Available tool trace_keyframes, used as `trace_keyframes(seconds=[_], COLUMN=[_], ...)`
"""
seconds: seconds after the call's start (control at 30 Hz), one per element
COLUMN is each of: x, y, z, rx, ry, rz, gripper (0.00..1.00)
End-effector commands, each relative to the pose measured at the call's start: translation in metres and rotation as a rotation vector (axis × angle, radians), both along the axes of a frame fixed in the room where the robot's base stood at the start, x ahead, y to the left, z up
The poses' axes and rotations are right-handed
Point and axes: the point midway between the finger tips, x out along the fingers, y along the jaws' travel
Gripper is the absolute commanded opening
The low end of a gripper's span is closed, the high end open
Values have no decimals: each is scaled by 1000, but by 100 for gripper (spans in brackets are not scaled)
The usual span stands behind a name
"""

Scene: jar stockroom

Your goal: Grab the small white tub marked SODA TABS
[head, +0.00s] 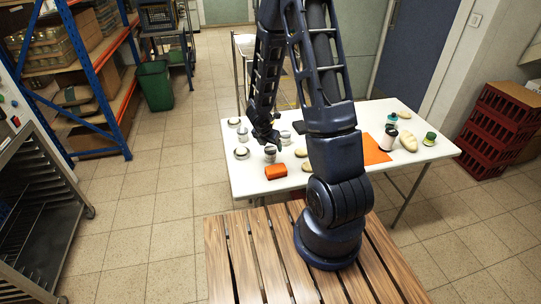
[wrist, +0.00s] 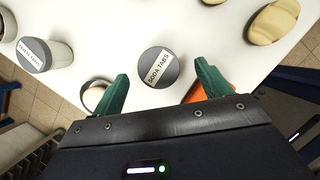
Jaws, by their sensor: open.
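The SODA TABS tub (wrist: 157,68) stands upright on the white table, seen from above in the wrist view, with a grey lid bearing a white label. In the head view it appears to be the small grey-topped tub (head: 270,154) near the table's front left. My gripper (wrist: 165,84) is open and empty. Its green fingertips are just short of the tub, one toward each side, and the tub is not held. In the head view my gripper (head: 267,137) hangs over the table's left part, close to the tub.
A similar tub (wrist: 38,55) with a hard-to-read label stands to the left. A round container (wrist: 95,95) is partly hidden by the left finger. An orange block (head: 276,172) lies close to the tub, behind the right finger. A bread roll (wrist: 273,22) lies farther right.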

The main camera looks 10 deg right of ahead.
Motion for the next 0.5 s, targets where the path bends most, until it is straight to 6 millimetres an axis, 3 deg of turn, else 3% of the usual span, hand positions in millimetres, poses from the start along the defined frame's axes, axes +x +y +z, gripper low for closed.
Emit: trace_keyframes(seconds=[0.27, 0.5], x=[3, 9], y=[-3, -6], z=[-11, -35], rx=[1, -1], ry=[0, 2], rz=[-1, -1], gripper=[77, 77])
